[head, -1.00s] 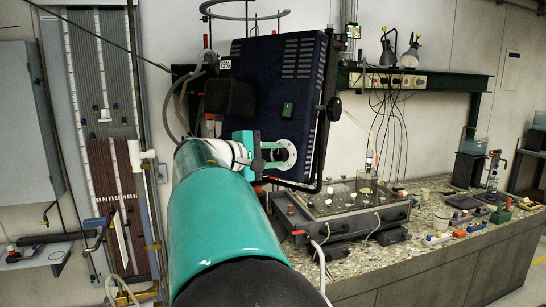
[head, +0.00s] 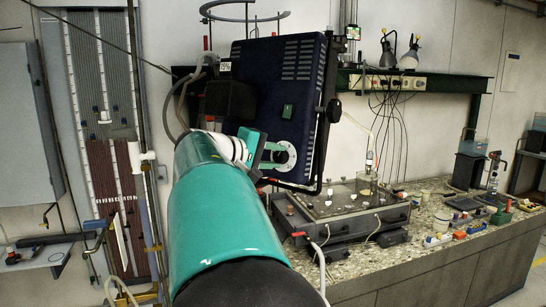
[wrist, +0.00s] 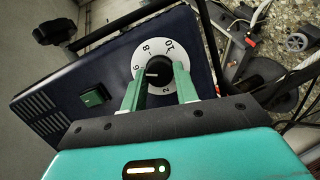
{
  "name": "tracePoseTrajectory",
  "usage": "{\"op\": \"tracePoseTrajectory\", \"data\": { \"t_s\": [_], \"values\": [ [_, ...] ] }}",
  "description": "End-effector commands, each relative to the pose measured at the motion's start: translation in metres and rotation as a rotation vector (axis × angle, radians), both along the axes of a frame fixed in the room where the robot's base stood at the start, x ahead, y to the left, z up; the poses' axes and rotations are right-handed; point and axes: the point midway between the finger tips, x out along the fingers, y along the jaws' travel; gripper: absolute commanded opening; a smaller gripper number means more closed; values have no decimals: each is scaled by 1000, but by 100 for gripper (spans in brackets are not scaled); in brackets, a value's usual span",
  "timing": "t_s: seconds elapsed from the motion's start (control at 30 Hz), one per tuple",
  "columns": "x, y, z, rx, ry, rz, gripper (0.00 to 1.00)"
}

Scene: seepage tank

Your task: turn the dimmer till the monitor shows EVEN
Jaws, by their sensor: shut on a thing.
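The dimmer is a black knob (wrist: 158,70) on a white numbered dial (wrist: 141,57), set in a navy lamp housing. In the wrist view its white mark points left, close to the 6. In the head view the dial (head: 289,155) shows low on the housing's face. My gripper (wrist: 160,82) is shut on the knob, one green finger on each side. In the head view my gripper (head: 270,154) is seen from behind and its fingers are mostly hidden. A small greenish screen (head: 353,32), perhaps the monitor, is at the upper right of the housing; its text is too small to read.
A green rocker switch (wrist: 95,96) sits beside the dial on the navy housing (head: 305,75). Below it, a glass-topped tank (head: 340,205) stands on the speckled bench (head: 430,215). Cables hang from the dark green wall beam (head: 445,83).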

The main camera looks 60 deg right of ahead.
Motion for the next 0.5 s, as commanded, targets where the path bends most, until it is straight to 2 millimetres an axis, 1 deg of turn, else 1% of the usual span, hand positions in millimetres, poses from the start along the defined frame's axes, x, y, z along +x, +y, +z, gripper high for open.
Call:
{"op": "tracePoseTrajectory", "data": {
  "t_s": [0.13, 0.17, 0.23, 0.27, 0.5],
  "values": [
    [1, 0, 0, 1, 0, 2, 7],
    [1, 0, 0, 1, 0, 2, 36],
    [1, 0, 0, 1, 0, 2, 49],
    [1, 0, 0, 1, 0, 2, 52],
    [0, 0, 0, 0, 1, 1, 52]
  ]
}}
